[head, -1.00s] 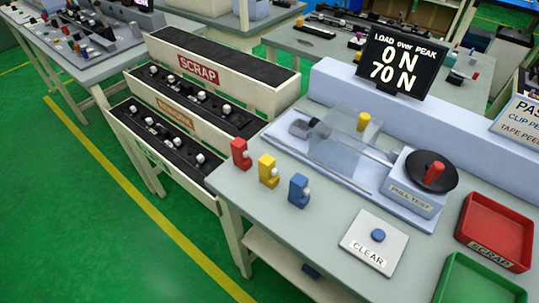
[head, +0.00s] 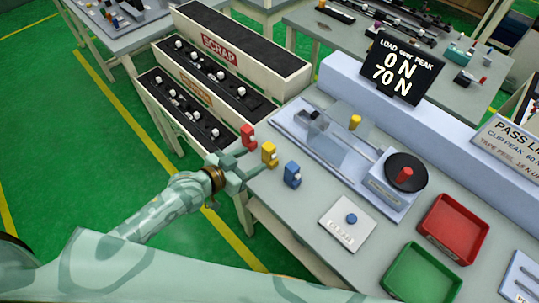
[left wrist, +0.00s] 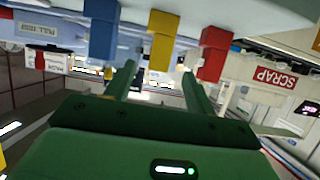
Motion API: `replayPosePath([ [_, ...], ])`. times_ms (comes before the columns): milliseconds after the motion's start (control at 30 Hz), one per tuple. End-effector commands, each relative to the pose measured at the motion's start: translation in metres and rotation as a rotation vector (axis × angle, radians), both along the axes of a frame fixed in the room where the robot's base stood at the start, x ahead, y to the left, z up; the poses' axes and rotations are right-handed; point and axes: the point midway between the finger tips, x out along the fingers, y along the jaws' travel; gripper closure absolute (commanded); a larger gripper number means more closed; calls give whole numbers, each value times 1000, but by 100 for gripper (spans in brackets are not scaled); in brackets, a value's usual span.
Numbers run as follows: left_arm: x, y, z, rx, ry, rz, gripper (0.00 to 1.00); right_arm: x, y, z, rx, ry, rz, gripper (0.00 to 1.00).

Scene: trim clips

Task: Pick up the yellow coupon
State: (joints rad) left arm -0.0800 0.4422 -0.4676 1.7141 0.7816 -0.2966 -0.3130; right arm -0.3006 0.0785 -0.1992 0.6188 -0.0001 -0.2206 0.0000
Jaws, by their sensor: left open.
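The yellow coupon (head: 269,152) stands upright near the left edge of the bench, between the red coupon (head: 248,136) and the blue coupon (head: 292,174). My left gripper (head: 256,161) is open and empty at the bench edge, just short of the yellow coupon. In the left wrist view, which is upside down, the yellow coupon (left wrist: 162,42) lies ahead between the two fingertips (left wrist: 158,72). The red coupon (left wrist: 214,52) and blue coupon (left wrist: 101,32) lie to either side there. I cannot tell whether a finger touches any coupon. My right gripper is not in view.
The pull tester (head: 385,190) with a yellow piece (head: 355,122) stands behind the coupons. A CLEAR button plate (head: 346,224), a red scrap tray (head: 453,228) and a green tray (head: 422,272) lie to the right. Black-lined scrap racks (head: 240,60) stand left of the bench.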

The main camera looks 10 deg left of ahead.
Motion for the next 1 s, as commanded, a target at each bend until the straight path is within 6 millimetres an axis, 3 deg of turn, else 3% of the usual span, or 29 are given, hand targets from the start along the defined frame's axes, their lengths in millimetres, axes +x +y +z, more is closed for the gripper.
replayPosePath([
  [533, 58, -38, -25, 0, 0, 1, 45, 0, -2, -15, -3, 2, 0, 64],
  [833, 64, -42, -27, 2, 0, 1, 45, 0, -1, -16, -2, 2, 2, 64],
  [867, 64, -42, -27, 2, 0, 1, 48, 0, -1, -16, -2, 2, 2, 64],
  [1000, 64, -42, -27, 2, 0, 1, 87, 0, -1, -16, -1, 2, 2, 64],
])
